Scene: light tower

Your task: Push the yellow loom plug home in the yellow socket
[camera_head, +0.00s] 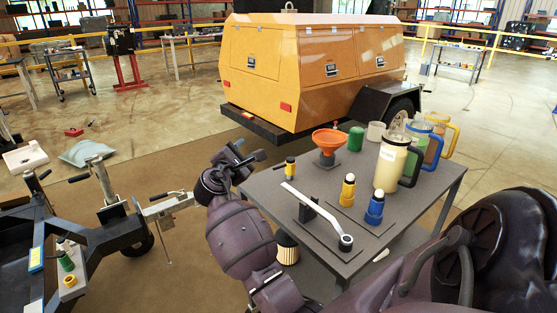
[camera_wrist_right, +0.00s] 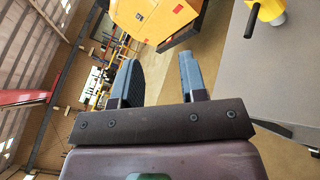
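A yellow plug-like piece (camera_head: 348,190) with a dark collar and white top stands upright on a dark plate on the grey table (camera_head: 262,200). A similar blue piece (camera_head: 375,208) stands beside it. A smaller yellow piece with a black bar (camera_head: 289,165) is near the table's left edge; a yellow piece with a black bar also shows in the right wrist view (camera_wrist_right: 270,10). I cannot clearly make out the yellow socket. My right gripper (camera_head: 250,153) is open and empty, off the table's left edge; its two fingers show apart in the wrist view (camera_wrist_right: 162,80). My left gripper is out of view.
An orange funnel (camera_head: 327,138), a green can (camera_head: 356,138), mugs and a cream tumbler (camera_head: 390,160) stand at the table's back. A metal lever (camera_head: 318,213) lies in front. A dark trailer frame (camera_head: 100,240) with a green plug (camera_head: 66,262) is left. The orange trailer (camera_head: 310,65) stands behind.

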